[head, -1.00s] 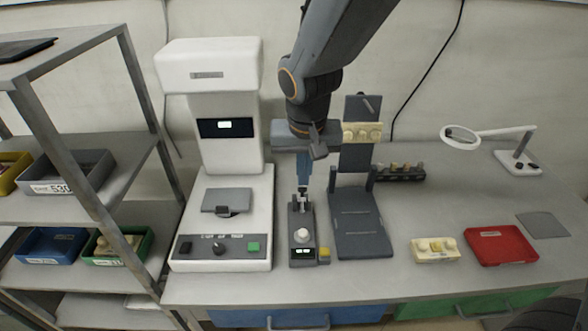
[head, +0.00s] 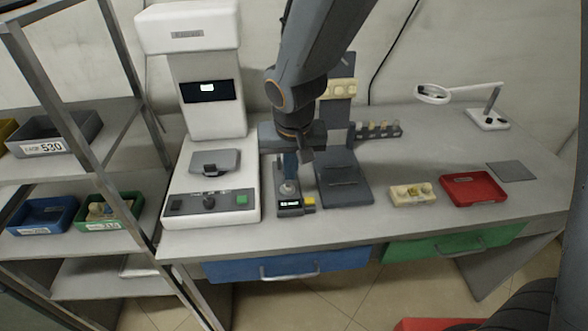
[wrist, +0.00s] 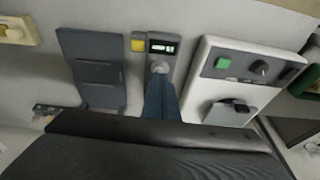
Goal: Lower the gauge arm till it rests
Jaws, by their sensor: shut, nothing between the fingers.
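The gauge (head: 290,207) is a small dark grey unit with a lit display, a yellow button and a pale round knob (head: 289,189); it stands on the bench between the white machine and a dark plate fixture. In the wrist view the gauge (wrist: 164,47) is at top centre, its pale knob (wrist: 160,67) just beyond my fingertips. My gripper (head: 290,177) points down over the gauge, blue fingers shut and empty. The fingers also show in the wrist view (wrist: 160,82). They hide the back of the gauge, so I cannot tell how its arm stands or whether they touch it.
The white machine (head: 212,195) stands close on the left, and the dark plate fixture (head: 345,180) close on the right. Farther right are a cream block (head: 412,195), a red tray (head: 474,189) and a magnifier lamp (head: 488,118). Bare bench lies in front.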

